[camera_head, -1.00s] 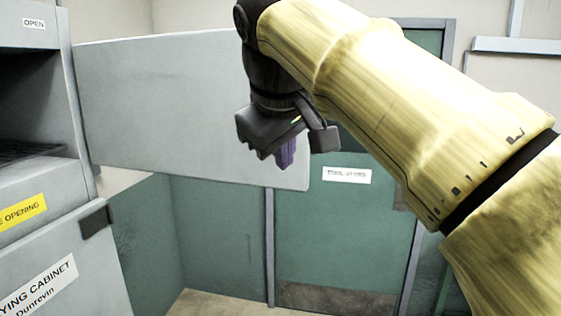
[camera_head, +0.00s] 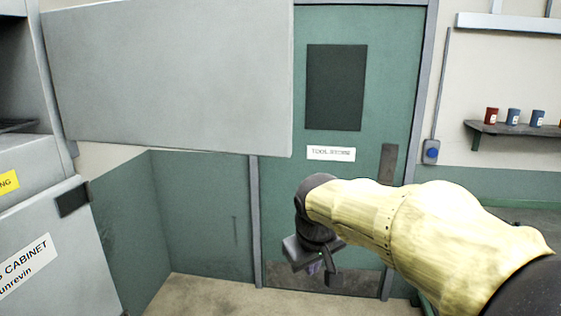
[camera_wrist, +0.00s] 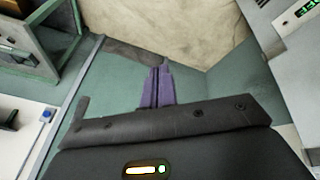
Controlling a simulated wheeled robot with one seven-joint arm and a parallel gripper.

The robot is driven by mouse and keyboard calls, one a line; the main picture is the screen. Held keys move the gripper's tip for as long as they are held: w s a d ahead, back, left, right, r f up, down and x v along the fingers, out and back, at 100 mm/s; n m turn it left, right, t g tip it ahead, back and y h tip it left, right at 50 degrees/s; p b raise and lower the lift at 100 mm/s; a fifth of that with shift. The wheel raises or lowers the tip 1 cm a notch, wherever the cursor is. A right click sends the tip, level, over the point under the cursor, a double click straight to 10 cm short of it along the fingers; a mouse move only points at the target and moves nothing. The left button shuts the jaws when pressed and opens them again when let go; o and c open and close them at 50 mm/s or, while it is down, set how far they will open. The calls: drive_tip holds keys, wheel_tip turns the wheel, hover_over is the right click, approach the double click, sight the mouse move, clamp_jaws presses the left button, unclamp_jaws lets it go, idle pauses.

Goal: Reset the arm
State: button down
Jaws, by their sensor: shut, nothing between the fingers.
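My gripper (camera_head: 314,268) hangs low in front of the green tool store door (camera_head: 345,172) in the head view. Its dark body shows and the purple fingers are small and partly hidden. In the wrist view the purple fingers (camera_wrist: 156,87) are together with nothing between them. My yellow arm reaches in from the lower right. The grey cabinet (camera_head: 25,245) stands at the left with its wide grey door (camera_head: 170,75) swung open. My gripper is apart from both.
A shelf (camera_head: 525,130) with several red and blue cups is on the right wall. A blue button box (camera_head: 431,152) is on the wall beside the tool store door. Bare floor (camera_head: 205,295) lies below.

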drive_tip(key=s+d+f+m, duration=0.1)
drive_tip(key=s+d+f, duration=0.2)
drive_tip(key=f, duration=0.4)
drive_tip(key=s+d+f+m+g+b, duration=0.1)
drive_tip(key=s+d+f+m, duration=0.1)
drive_tip(key=s+f, duration=0.3)
drive_tip(key=s+d+f+m+b, duration=0.1)
drive_tip(key=s+d+f, duration=0.3)
drive_tip(key=f, duration=0.4)
drive_tip(key=shift+s+f+m+g, duration=0.2)
drive_tip(key=shift+f+m+g, duration=0.2)
drive_tip(key=shift+m, duration=0.2)
drive_tip(key=shift+w, duration=0.1)
